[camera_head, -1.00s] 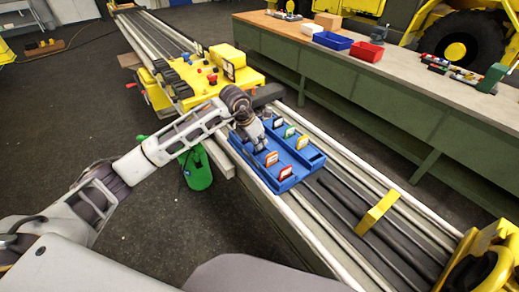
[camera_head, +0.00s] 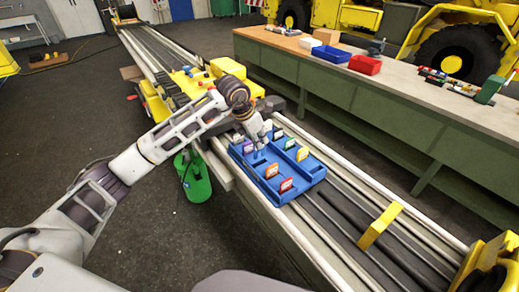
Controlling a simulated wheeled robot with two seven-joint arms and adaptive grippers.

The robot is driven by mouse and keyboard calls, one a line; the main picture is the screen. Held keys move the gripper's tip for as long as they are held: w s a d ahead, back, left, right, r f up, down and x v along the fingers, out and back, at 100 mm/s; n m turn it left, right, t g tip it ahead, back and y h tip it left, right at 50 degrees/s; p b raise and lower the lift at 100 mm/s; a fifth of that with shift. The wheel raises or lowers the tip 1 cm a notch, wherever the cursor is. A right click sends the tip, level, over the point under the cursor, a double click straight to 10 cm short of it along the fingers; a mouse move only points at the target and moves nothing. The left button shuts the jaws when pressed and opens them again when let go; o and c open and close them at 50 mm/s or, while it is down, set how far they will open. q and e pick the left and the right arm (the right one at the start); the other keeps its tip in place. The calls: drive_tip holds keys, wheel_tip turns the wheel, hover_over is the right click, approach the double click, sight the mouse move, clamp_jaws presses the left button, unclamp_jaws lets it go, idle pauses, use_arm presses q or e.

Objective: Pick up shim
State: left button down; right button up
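The shims are small upright cards with coloured frames in a blue tray (camera_head: 312,172) on the boom. I see an orange shim (camera_head: 271,170), a red shim (camera_head: 286,185), a green shim (camera_head: 289,144) and a yellow shim (camera_head: 303,154). Another shim (camera_head: 248,147), its colour unclear, stands near the tray's far left end, close beside my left gripper (camera_head: 260,148). That gripper points down over the far left part of the tray. Its fingers are too small to show whether they are open or hold anything. My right gripper is not in view.
Yellow machinery (camera_head: 195,82) sits behind the tray. A workbench (camera_head: 370,90) with a red bin (camera_head: 365,65) runs along the right.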

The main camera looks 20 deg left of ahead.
use_arm(q)
wheel_tip(320, 180, up, 2)
drive_tip(key=shift+r, duration=0.85)
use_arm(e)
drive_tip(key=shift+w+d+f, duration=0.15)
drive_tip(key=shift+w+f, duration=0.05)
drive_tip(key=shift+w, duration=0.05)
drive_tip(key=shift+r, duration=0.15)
use_arm(q)
drive_tip(key=shift+s+d+r+p, duration=0.25)
drive_tip(key=shift+s+p, duration=0.25)
drive_tip(key=shift+p, duration=0.95)
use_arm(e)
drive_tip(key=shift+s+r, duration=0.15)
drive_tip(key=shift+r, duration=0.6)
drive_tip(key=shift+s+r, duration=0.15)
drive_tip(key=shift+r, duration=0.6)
